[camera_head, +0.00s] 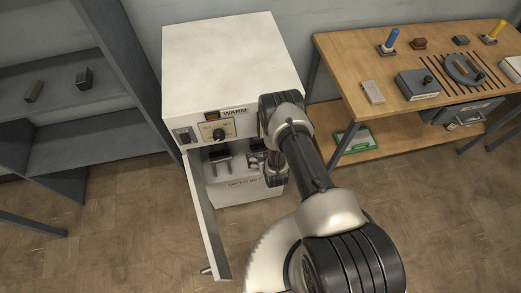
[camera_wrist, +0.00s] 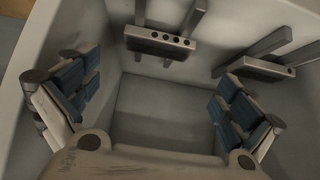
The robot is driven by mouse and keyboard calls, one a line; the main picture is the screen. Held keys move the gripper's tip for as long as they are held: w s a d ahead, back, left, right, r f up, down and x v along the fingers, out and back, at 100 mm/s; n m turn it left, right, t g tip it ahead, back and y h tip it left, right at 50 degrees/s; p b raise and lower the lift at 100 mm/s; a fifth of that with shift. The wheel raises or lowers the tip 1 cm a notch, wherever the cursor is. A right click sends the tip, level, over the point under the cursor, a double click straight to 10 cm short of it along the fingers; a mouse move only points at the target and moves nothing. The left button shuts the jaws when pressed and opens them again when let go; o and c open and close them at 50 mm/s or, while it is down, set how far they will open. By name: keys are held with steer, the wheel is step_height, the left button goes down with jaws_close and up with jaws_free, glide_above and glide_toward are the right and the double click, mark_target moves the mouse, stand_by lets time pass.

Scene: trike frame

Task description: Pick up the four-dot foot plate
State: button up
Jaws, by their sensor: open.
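The four-dot foot plate (camera_wrist: 160,41) is a grey block with a row of four dark dots on its front face. It is in the upper middle of the wrist view, at the back of a pale compartment, with grey bars joined to it. A second grey plate (camera_wrist: 262,68) with dots on its face is to its right. My gripper (camera_wrist: 157,76) is open, with blue-padded fingers spread left and right and nothing between them. The four-dot plate lies beyond the fingertips, apart from them. In the head view, my arm partly hides the compartment.
The white cabinet (camera_head: 232,60) marked WARM has its door (camera_head: 206,215) swung open on the left. The compartment walls (camera_wrist: 118,20) are close around my gripper. A wooden workbench (camera_head: 345,50) stands at right and a grey shelf (camera_head: 75,140) at left.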

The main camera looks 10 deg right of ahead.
mark_target(261, 148)
steer(key=b+x, duration=0.1)
steer(key=x, duration=0.3)
steer(key=shift+w+f, duration=0.1)
steer(key=shift+f, duration=0.05)
steer(key=b+x, duration=0.3)
steer(key=x, duration=0.1)
steer(key=shift+w+d+f, duration=0.1)
steer(key=shift+w+d, duration=0.05)
steer(key=shift+d, duration=0.05)
steer(key=shift+w+f, duration=0.2)
steer(key=shift+w, duration=0.1)
steer(key=shift+r, duration=0.1)
steer(key=shift+c, duration=0.6)
steer(key=c, duration=0.9)
steer(key=shift+o, duration=0.2)
